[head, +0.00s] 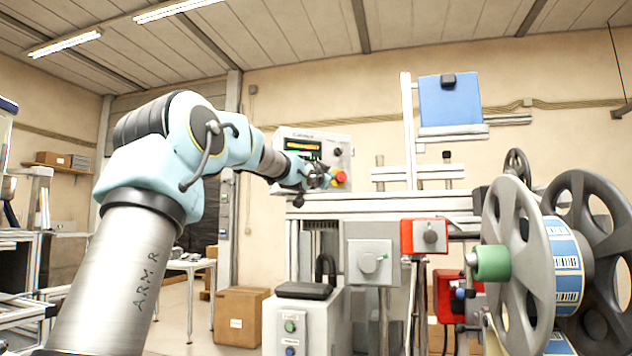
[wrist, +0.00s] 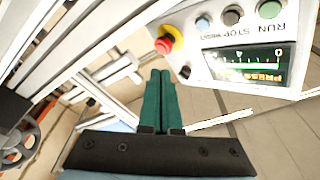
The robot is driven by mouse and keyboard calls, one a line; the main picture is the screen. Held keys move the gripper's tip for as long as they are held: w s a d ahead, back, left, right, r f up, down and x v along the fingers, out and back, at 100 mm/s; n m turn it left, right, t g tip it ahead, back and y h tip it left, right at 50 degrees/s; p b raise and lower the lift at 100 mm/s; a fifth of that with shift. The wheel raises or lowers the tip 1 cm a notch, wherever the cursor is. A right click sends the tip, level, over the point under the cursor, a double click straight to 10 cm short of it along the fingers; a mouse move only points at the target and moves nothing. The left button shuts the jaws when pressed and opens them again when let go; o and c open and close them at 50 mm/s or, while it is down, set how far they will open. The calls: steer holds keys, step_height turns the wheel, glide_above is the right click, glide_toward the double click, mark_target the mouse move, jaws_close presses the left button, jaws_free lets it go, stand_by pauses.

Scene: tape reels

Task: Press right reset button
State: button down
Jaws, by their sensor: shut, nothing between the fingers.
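A grey control box (head: 312,140) with a lit display stands at the back of the machine. In the wrist view its panel (wrist: 225,42) shows at the upper right, labelled RUN, STOP and a smaller third word that looks like RESET. By that third label is a blue-grey button (wrist: 203,22), between the dark stop button (wrist: 232,15) and the red mushroom knob (wrist: 168,40). The green run button (wrist: 270,9) is farther right. My gripper (wrist: 160,73) is shut and empty, its green fingers just below the red knob in the picture. In the head view my gripper (head: 320,178) covers part of the box's lower front.
A red mushroom knob on yellow (head: 340,177) sits close beside my gripper. Large reels (head: 515,262) stand at the right.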

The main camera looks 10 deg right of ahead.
stand_by(0.3)
steer(key=w+a+p, duration=0.1)
steer(key=w+p, duration=0.7)
steer(key=p, duration=0.1)
steer(key=shift+w+a, duration=0.2)
steer(key=shift+w, duration=0.2)
steer(key=shift+w+r, duration=0.1)
stand_by(1.7)
steer(key=shift+w+p, duration=0.3)
steer(key=shift+p, duration=0.3)
